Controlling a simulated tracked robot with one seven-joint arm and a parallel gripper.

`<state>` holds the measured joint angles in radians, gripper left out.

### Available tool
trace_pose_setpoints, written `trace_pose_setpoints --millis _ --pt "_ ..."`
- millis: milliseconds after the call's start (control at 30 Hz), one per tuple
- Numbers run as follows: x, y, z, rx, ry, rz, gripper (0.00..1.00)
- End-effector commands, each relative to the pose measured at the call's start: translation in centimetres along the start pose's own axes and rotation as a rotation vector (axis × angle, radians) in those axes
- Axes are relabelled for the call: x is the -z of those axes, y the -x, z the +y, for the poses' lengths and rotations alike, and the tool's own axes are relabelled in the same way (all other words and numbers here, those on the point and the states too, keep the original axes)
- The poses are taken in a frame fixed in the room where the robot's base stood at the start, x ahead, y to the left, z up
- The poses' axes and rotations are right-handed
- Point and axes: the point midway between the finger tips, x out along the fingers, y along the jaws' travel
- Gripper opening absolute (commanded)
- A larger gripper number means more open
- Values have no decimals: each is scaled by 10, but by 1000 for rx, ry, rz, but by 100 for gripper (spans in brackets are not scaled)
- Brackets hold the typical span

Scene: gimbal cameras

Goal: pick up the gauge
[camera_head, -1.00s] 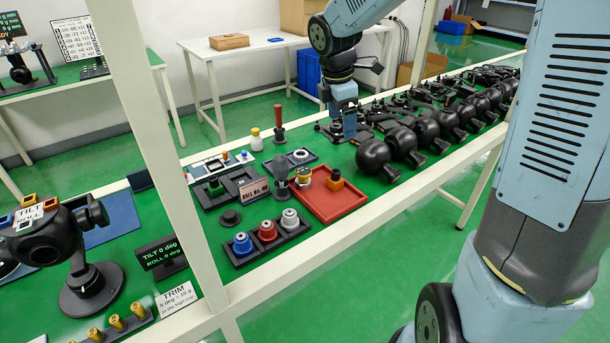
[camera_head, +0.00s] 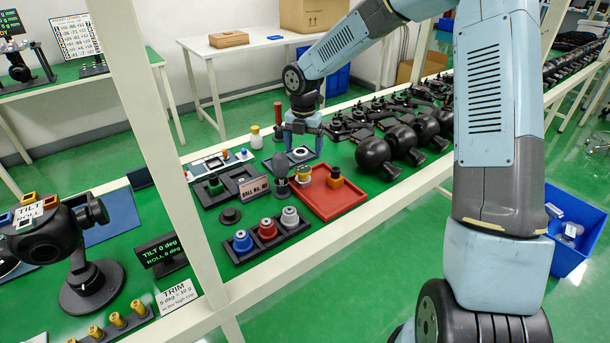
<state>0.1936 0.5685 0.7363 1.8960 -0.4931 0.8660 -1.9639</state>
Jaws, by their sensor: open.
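No part carries a readable gauge label, so I cannot tell for sure which one is the gauge. Possible ones are a red-handled upright tool (camera_head: 278,112) at the back of the bench and a pale ring (camera_head: 300,153) on a dark square tray (camera_head: 276,168). My gripper (camera_head: 302,148) points down over the back of this tray, just right of the red-handled tool. It is open; its fingertips are small and partly blend with the tray, and I see nothing held. I cannot tell its exact height above the ring.
A dark rack (camera_head: 240,258) with blue, red and grey knobs stands in front. Black gimbal heads (camera_head: 374,154) line the right. A white post (camera_head: 158,140) crosses the left foreground.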

Motion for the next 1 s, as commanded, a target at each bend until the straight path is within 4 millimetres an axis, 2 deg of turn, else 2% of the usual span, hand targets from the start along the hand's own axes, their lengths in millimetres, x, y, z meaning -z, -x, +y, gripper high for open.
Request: trace_pose_setpoints --millis 33,200,567,833,1000 --pt "0 -10 0 3 2 2 88" --pt "0 -36 0 2 0 1 88" --pt "-2 -57 0 1 -2 0 88" --pt "-7 -91 4 3 -1 2 88" --pt "-8 -102 4 1 -3 0 88"
